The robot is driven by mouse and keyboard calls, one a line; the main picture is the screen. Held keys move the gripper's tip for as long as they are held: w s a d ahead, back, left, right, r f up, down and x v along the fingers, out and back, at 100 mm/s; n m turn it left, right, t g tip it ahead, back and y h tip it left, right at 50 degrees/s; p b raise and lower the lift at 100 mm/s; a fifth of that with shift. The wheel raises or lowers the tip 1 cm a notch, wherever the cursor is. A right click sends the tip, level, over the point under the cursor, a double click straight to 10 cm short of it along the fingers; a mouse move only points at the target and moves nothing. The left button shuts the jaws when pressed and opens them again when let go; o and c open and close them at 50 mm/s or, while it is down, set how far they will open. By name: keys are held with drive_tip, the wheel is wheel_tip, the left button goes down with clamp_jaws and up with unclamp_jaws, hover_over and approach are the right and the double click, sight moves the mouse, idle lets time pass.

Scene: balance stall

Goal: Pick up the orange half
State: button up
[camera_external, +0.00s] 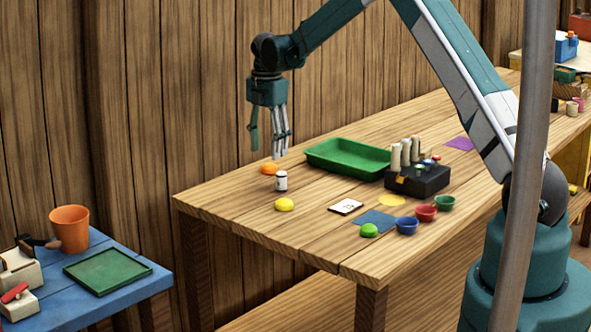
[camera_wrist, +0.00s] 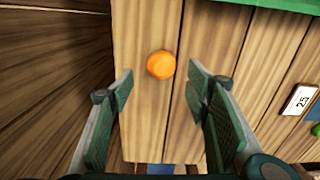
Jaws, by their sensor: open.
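In the wrist view the orange half (camera_wrist: 161,64) shows as a round orange shape on the planks, ahead of and roughly midway between my fingers. My gripper (camera_external: 268,150) hangs above it, pointing down, open and empty. Its fingers show at both sides of the wrist view (camera_wrist: 160,92), apart from the orange half.
A green tray (camera_external: 312,157) lies to the right, with a dark block holding pegs (camera_external: 418,186) beyond. A yellow piece (camera_external: 284,204), a white card (camera_external: 346,207), a green piece (camera_external: 369,230) and small coloured bowls lie nearer the front. A plank wall stands behind.

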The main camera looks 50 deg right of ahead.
sight(268, 165)
drive_tip(key=shift+f, duration=0.1)
drive_tip(key=shift+s+f+b, duration=0.15)
drive_tip(key=shift+f+b, duration=0.15)
drive_tip(key=shift+f, duration=2.2)
drive_tip(key=shift+c, duration=0.5)
drive_tip(key=c, duration=0.8)
